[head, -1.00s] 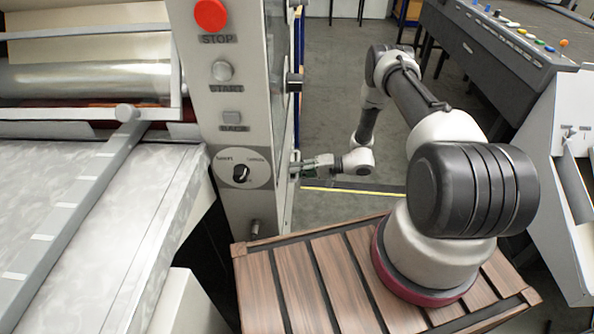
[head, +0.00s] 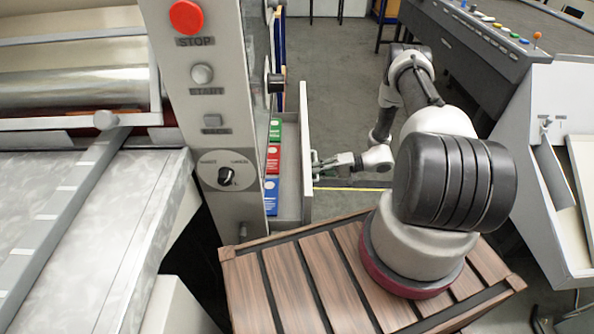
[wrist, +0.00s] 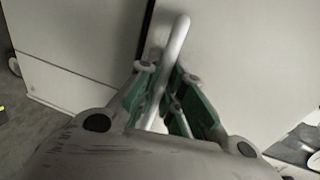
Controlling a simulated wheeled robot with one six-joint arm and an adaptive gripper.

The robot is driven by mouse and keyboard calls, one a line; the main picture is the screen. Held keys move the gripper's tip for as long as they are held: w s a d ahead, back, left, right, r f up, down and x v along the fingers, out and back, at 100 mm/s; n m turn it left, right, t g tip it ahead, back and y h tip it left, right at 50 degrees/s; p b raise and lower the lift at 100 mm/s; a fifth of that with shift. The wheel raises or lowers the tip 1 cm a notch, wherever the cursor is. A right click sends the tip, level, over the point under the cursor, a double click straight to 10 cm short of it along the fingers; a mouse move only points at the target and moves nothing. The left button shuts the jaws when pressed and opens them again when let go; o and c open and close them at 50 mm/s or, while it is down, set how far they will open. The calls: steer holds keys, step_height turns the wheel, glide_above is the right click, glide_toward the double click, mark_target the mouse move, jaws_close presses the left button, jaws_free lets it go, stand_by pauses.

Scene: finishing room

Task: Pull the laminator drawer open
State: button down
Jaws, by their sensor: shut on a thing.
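The laminator (head: 222,135) stands left of centre in the head view, its control column facing me. Its drawer (head: 306,140) sticks out of the column's right side, partly open. Green, red and blue packets (head: 272,160) show inside it. My gripper (head: 318,166) is at the drawer's outer front, shut on the drawer handle (wrist: 172,60). In the wrist view the handle is a pale bar running between the green-padded fingers of my gripper (wrist: 168,95), in front of the pale drawer front (wrist: 235,65). The part of the handle low between the fingers is hidden.
My arm stands over a slatted wooden top (head: 300,280) in front. A dark console with coloured buttons (head: 485,45) is at the right. The laminator's feed table (head: 95,230) fills the left. Grey floor (head: 340,60) lies open between drawer and console.

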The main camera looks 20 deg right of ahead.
steer(key=f+v, duration=0.2)
steer(key=v, duration=0.8)
steer(key=d+f+v, duration=0.1)
steer(key=f+v, duration=0.1)
steer(key=v, duration=0.8)
steer(key=shift+s+d+f, duration=0.15)
steer(key=shift+s+d, duration=0.15)
steer(key=c, duration=1.5)
jaws_free()
steer(key=shift+c, duration=0.2)
steer(key=v, duration=1.2)
steer(key=shift+f, duration=0.1)
